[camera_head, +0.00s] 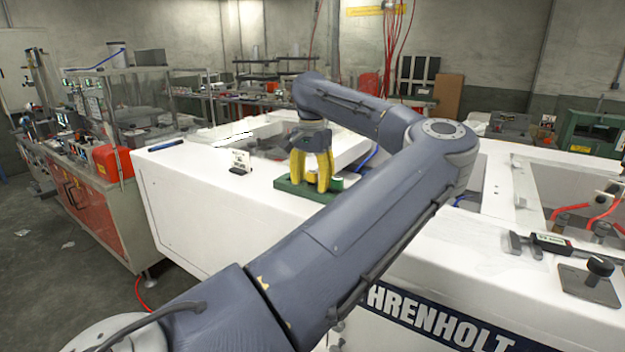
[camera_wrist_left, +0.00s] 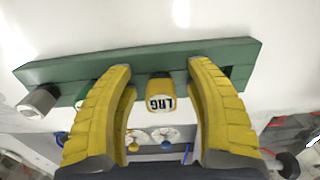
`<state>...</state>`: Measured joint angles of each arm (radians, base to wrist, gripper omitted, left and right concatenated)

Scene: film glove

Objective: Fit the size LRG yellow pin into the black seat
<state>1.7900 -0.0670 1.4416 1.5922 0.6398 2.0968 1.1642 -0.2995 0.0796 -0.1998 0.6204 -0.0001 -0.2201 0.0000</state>
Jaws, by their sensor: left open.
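The yellow pin (camera_wrist_left: 160,92), marked LRG, stands in the green board (camera_wrist_left: 60,70) in the left wrist view. My left gripper (camera_wrist_left: 159,68) is open, with one yellow finger on each side of the pin and visible gaps between. In the head view, my left gripper (camera_head: 312,183) points down at the green board (camera_head: 285,187), which lies on the white machine top. A dark patch (camera_wrist_left: 226,72) on the board, partly hidden behind the right finger, could be the black seat; I cannot tell. My right gripper is not in view.
A grey-white pin (camera_wrist_left: 40,100) stands at the board's left end, with a green piece (camera_wrist_left: 84,98) beside the left finger. A small white sign (camera_head: 240,158) stands left of the board. A caliper (camera_head: 552,244) and a black-knobbed block (camera_head: 597,280) lie at the right.

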